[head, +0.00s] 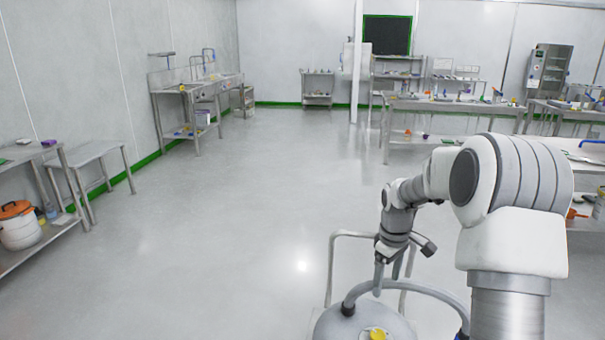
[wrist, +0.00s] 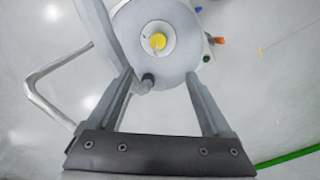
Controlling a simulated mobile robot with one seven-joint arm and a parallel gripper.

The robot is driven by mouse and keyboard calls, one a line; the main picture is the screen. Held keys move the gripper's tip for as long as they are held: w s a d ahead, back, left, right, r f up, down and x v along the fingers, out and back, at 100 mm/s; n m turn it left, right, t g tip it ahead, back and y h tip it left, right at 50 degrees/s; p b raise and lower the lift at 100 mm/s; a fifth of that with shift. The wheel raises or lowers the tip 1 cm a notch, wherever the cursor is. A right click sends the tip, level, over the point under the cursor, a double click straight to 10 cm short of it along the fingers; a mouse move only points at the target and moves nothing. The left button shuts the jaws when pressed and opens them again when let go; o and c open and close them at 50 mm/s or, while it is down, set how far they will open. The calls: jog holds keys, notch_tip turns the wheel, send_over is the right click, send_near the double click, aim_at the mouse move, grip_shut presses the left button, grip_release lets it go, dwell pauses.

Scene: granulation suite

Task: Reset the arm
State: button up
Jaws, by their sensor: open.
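My arm reaches out from the right side of the head view and bends down at the wrist. My gripper (head: 387,281) points down and is open and empty, above and just behind a grey round-topped vessel (head: 345,325). In the wrist view my gripper (wrist: 158,80) shows its two fingers apart, with nothing held between them. The vessel's round lid (wrist: 178,55) lies beyond the fingertips, with a yellow knob (wrist: 158,41) at its middle. I cannot tell whether the fingers touch the vessel.
A curved grey hose (head: 425,291) and a metal handle frame (head: 333,265) rise by the vessel. Steel tables (head: 98,152) line the left wall, one with an orange-lidded container (head: 18,225). Workbenches (head: 455,107) stand at back right. The middle floor (head: 240,200) is clear.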

jog(key=s+a+r+m+t+p, duration=0.1)
jog(key=s+a+r+m+p, duration=0.15)
jog(key=s+r, duration=0.55)
jog(key=s+a+r+m+t+p, duration=0.15)
jog(key=s+a+r, duration=0.25)
jog(key=r, duration=0.8)
jog(key=s+a+r+m+t+p, duration=0.1)
jog(key=s+r, duration=0.3)
jog(key=s, duration=0.4)
jog(key=s+a+r+m+t+p, duration=0.1)
jog(key=s+a+r+m+p, duration=0.1)
jog(key=s, duration=0.7)
jog(key=shift+a+r+t+p, duration=0.35)
jog(key=shift+a+r+p, duration=0.1)
jog(key=shift+r+p, duration=0.55)
